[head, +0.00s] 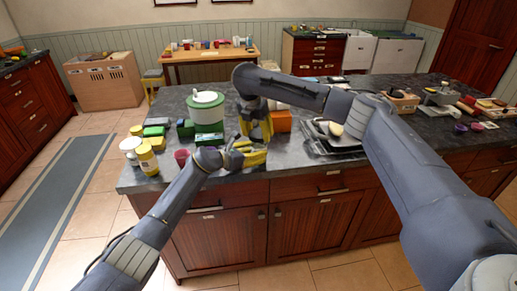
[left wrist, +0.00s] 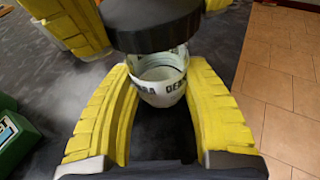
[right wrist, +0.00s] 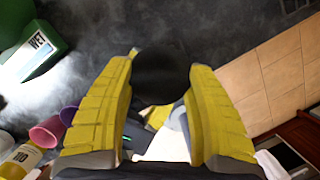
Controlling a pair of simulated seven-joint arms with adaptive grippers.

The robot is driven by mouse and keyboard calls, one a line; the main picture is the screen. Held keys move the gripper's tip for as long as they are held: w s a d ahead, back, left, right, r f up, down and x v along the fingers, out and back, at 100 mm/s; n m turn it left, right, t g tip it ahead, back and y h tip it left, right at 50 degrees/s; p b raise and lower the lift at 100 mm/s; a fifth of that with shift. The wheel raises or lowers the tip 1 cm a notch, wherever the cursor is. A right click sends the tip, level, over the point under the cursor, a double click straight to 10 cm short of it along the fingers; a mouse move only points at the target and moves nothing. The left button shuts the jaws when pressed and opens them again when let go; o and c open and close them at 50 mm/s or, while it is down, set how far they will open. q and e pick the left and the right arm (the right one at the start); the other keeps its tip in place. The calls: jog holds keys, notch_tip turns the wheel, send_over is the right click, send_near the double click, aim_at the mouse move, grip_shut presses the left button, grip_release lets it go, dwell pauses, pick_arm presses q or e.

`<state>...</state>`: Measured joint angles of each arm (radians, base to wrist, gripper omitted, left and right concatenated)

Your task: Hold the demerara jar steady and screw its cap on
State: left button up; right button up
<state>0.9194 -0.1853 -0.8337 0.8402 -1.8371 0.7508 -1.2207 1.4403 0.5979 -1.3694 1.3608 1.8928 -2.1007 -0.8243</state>
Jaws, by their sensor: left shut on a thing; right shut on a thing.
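The demerara jar (left wrist: 163,88) is clear with a white label band and stands between the yellow fingers of my left gripper (left wrist: 163,95), which is shut on it. The black cap (left wrist: 155,25) is above the jar's mouth in the left wrist view; I cannot tell whether it touches the rim. My right gripper (right wrist: 163,75) is shut on the cap, which shows as a dark disc (right wrist: 161,77) in the right wrist view. In the head view my left gripper (head: 250,153) and right gripper (head: 257,130) meet near the counter's front edge, and they hide the jar.
A green and white round container (head: 206,107) stands behind on the dark counter (head: 165,108). A magenta cup (head: 181,157) and a yellow jar (head: 147,160) are at the left. An orange box (head: 281,121) is right of the grippers, and a dark tray (head: 335,143) lies farther right.

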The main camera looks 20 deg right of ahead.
jog(key=m+g, duration=0.1)
jog(key=m, duration=0.2)
jog(key=shift+m, duration=0.4)
jog(key=m+g, duration=0.1)
jog(key=m, duration=0.3)
jog(key=shift+h, duration=0.3)
jog(key=m+g, duration=0.1)
jog(key=m, duration=0.2)
jog(key=shift+s+f, duration=0.1)
jog(key=m, duration=0.4)
jog(key=shift+d+f+m+g+y, duration=0.1)
jog(key=shift+m+g+y, duration=0.2)
jog(key=shift+g+y, duration=0.1)
jog(key=o, duration=1.2)
jog(key=shift+o, duration=0.2)
